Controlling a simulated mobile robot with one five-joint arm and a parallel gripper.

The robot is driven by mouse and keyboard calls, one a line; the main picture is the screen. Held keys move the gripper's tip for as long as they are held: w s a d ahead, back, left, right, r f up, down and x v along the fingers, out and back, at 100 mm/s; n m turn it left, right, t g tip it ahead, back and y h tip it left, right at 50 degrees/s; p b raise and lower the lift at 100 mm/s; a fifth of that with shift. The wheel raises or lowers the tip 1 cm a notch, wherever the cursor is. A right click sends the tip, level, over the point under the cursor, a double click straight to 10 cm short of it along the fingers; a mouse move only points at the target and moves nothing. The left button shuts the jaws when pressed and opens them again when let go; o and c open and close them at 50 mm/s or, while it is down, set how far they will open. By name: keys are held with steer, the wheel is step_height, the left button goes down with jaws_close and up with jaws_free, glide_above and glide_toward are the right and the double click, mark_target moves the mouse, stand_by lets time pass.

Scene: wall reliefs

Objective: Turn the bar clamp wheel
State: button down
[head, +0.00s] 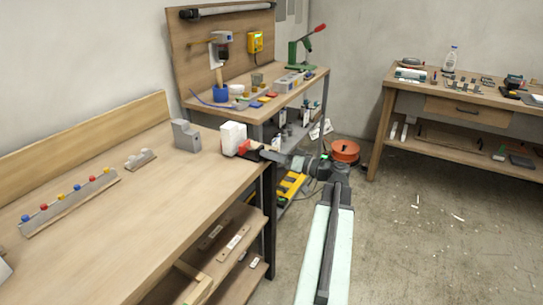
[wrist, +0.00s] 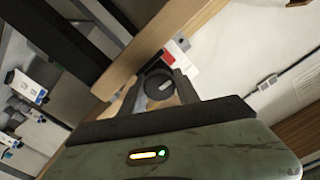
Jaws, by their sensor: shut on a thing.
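The bar clamp wheel (wrist: 160,86) is a dark round knob in the wrist view. It sits between the two fingers of my gripper (wrist: 158,92), which is shut on it. In the head view my gripper (head: 268,155) reaches in from the right to the front corner of the near bench. The red part of the clamp (head: 243,147) shows there beside a white block (head: 232,137). The red part also shows in the wrist view (wrist: 171,57), just beyond the wheel. In the head view the wheel is hard to separate from the dark fingers.
The near workbench (head: 120,230) holds a grey block (head: 186,135) and a rail with several coloured knobs (head: 70,200). A tool bench (head: 300,92) stands behind, and another bench (head: 470,95) stands at right. An orange reel (head: 345,150) is on the floor. The right floor is mostly clear.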

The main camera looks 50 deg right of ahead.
steer(key=shift+m, duration=0.4)
steer(key=c, duration=0.9)
jaws_free()
steer(key=shift+s, duration=0.1)
